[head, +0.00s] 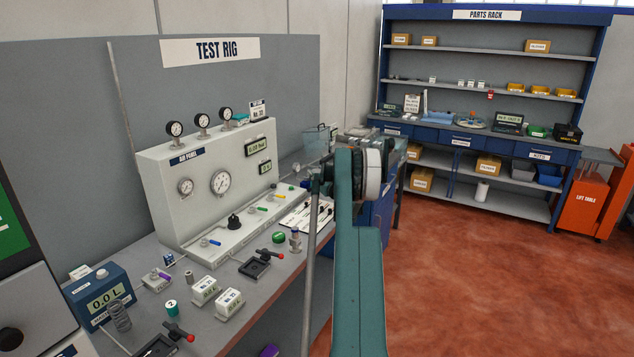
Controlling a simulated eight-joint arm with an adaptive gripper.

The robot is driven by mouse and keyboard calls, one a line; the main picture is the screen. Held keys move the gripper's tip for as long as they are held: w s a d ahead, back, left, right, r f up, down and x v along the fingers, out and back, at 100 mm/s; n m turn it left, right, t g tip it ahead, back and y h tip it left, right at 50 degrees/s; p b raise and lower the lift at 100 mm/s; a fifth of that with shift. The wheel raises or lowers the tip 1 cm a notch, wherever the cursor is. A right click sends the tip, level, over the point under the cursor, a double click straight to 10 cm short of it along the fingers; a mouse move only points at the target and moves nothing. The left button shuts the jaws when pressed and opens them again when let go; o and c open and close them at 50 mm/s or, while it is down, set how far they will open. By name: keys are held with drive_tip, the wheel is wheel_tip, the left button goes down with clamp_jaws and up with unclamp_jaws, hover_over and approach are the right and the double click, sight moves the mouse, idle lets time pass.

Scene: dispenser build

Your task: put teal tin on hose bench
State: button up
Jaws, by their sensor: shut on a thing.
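My teal arm stands in the middle of the head view, and its white and black joint blocks what lies behind it. My gripper cannot be made out behind the arm, nor can anything in it. I cannot make out a thing that is surely the teal tin. A small teal cylinder marked 2 (172,308) stands on the test rig bench (225,338), and a flat green round thing (278,237) lies farther back on it. No bench label reading hose shows. A blue-sided bench (378,215) is partly hidden behind my arm.
A pale gauge panel (215,180) stands on the test rig bench, with valves, a blue meter (100,295) and red-handled clamps (257,264) around it. The parts rack (480,130) is at the back, an orange lift table (590,205) at right. Red floor (480,290) is clear.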

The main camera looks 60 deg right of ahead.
drive_tip(key=shift+f, duration=0.1)
drive_tip(key=shift+f+b, duration=0.3)
drive_tip(key=shift+f, duration=1.45)
drive_tip(key=shift+f, duration=0.15)
drive_tip(key=o, duration=1.1)
drive_tip(key=shift+o, duration=0.2)
drive_tip(key=shift+r, duration=0.2)
drive_tip(key=p+v, duration=0.1)
drive_tip(key=v, duration=1.1)
